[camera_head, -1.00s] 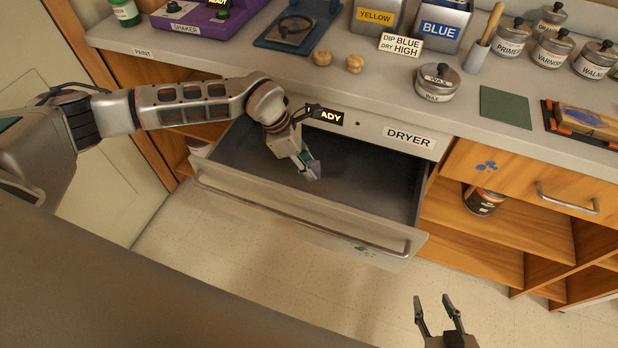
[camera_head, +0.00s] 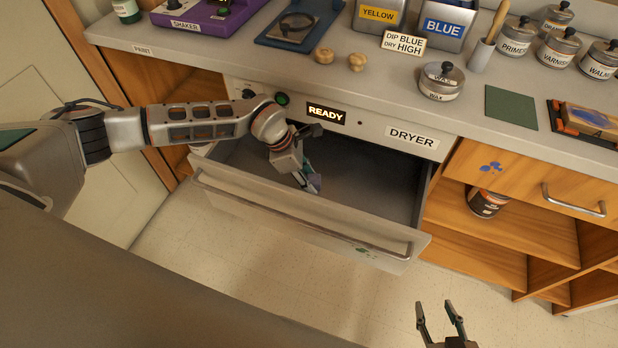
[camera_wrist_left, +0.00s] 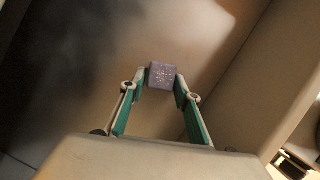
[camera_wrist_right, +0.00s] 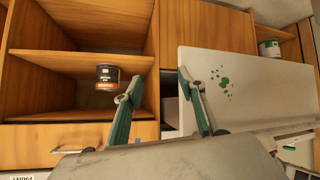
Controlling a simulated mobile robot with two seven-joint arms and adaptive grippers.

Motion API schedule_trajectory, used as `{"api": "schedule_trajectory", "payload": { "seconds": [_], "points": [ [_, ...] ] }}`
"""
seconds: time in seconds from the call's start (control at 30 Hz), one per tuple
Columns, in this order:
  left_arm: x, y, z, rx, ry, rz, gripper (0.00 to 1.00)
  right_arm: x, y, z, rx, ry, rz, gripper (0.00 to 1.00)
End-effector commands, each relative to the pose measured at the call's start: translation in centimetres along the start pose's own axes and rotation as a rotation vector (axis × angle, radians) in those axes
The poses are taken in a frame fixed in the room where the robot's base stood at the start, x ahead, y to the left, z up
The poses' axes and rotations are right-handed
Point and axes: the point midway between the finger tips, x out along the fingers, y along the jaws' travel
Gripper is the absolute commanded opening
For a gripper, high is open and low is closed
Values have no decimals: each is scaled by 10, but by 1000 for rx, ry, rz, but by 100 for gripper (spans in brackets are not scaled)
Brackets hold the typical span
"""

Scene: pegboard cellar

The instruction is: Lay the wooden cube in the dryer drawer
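The cube (camera_wrist_left: 163,75), speckled grey-purple, sits between the fingertips of my left gripper (camera_wrist_left: 161,84) in the left wrist view. The head view shows the cube (camera_head: 314,183) small at the tips of my left gripper (camera_head: 308,178), inside the outline of the open dryer drawer (camera_head: 385,195). My left gripper is shut on it and points down into the drawer. I cannot tell whether the cube touches the drawer floor. My right gripper (camera_head: 440,307) is open and empty, low in front of the cabinets. It also shows in the right wrist view (camera_wrist_right: 163,76).
The drawer's front panel and handle (camera_head: 300,222) stand out over clear tiled floor. Above is the counter with a lit READY display (camera_head: 326,115) and DRYER label (camera_head: 412,137). A wax tin (camera_head: 441,82), paint cans and jars stand on it. Open shelves lie to the right.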

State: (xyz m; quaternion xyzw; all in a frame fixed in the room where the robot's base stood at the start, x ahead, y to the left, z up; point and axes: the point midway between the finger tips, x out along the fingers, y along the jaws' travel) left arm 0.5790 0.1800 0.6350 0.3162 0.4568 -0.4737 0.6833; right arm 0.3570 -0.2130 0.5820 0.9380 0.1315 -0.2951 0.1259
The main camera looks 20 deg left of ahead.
Motion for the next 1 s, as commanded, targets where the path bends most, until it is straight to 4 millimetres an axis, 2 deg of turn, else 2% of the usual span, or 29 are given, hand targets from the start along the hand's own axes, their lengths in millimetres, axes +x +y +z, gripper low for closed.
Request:
{"api": "schedule_trajectory", "payload": {
  "seconds": [0.33, 0.47, 0.57, 0.8, 1.0],
  "points": [
    [0, 0, 0, 0, 0, 0, 42, 0, 0, -1, 1, 2, 0, 40],
    [-8, 0, 2, 1, -1, 2, 42, -1, 1, -4, 1, 6, 1, 40],
    [-23, 2, 2, 1, -1, 4, 42, -2, 2, -9, 2, 13, 3, 40],
    [-73, 2, 3, 2, -2, 6, 42, -6, 2, -19, 11, 23, 0, 40],
    [-106, 1, 2, 2, -1, 3, 42, -8, -2, -14, 16, 10, -8, 40]
  ]
}}
